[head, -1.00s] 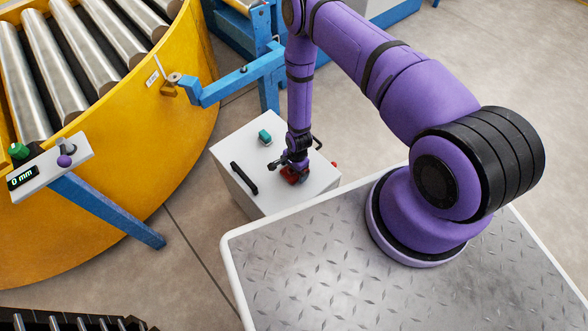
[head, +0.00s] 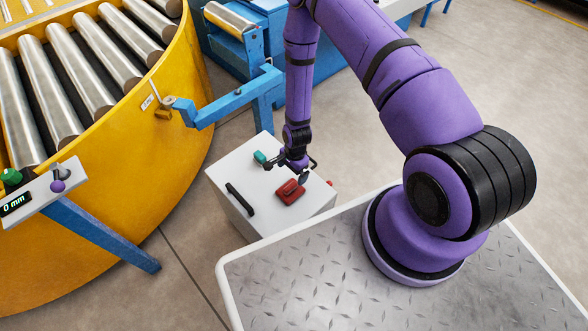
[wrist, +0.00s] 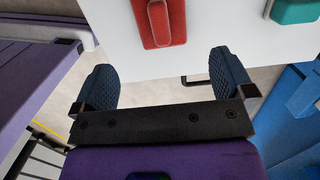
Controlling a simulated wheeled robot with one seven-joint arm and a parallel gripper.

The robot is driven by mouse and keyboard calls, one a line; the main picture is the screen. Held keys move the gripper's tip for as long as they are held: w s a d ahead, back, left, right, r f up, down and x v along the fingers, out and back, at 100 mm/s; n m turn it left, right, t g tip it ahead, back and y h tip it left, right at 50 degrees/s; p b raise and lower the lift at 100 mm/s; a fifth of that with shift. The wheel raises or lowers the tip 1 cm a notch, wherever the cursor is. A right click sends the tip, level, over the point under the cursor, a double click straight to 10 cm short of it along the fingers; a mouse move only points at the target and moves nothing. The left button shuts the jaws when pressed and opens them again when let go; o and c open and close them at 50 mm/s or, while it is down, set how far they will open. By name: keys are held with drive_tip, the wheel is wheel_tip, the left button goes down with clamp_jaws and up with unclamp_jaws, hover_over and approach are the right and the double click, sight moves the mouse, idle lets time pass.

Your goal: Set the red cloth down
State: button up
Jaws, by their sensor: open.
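The red cloth (head: 290,192) lies on the white top of a box-shaped cabinet (head: 240,222). It looks like a folded red pad with a raised strip along its middle. In the wrist view the red cloth (wrist: 160,22) lies beyond my fingertips, apart from them. My gripper (head: 292,172) is above the cabinet top, just behind the cloth. In the wrist view my gripper (wrist: 165,80) is open, its two dark textured pads wide apart with nothing between them.
A teal object (head: 260,157) lies on the cabinet top behind the cloth, and a black handle (head: 240,199) is at its left. A yellow roller conveyor (head: 180,130) curves at the left. A blue arm (head: 225,105) reaches above the floor behind the cabinet.

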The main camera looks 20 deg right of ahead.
drive_tip(key=shift+r, duration=0.15)
drive_tip(key=w+d+r+n+t, duration=0.15)
drive_tip(key=w+r, duration=0.25)
drive_tip(key=r, duration=0.6)
drive_tip(key=w+r+n, duration=0.2)
drive_tip(key=w+r, duration=0.2)
drive_tip(key=r, duration=0.6)
wheel_tip(320, 180, up, 21)
drive_tip(key=s+d+n+t+h, duration=0.1)
drive_tip(key=s+d+n, duration=0.1)
drive_tip(key=n, duration=0.1)
drive_tip(key=s+d+r+n+t, duration=0.1)
drive_tip(key=s+r+n, duration=0.1)
drive_tip(key=s+r, duration=0.5)
drive_tip(key=s+r+n+t, duration=0.15)
drive_tip(key=s+r, duration=0.25)
drive_tip(key=r, duration=0.7)
drive_tip(key=s+r+n, duration=0.2)
drive_tip(key=s+r, duration=0.1)
drive_tip(key=s, duration=0.5)
drive_tip(key=s+d+r+n, duration=0.1)
drive_tip(key=s+r, duration=0.3)
drive_tip(key=s, duration=0.4)
drive_tip(key=shift+s+d+r+n+t, duration=0.2)
drive_tip(key=shift+s+r+n+t, duration=0.1)
drive_tip(key=shift+n, duration=0.4)
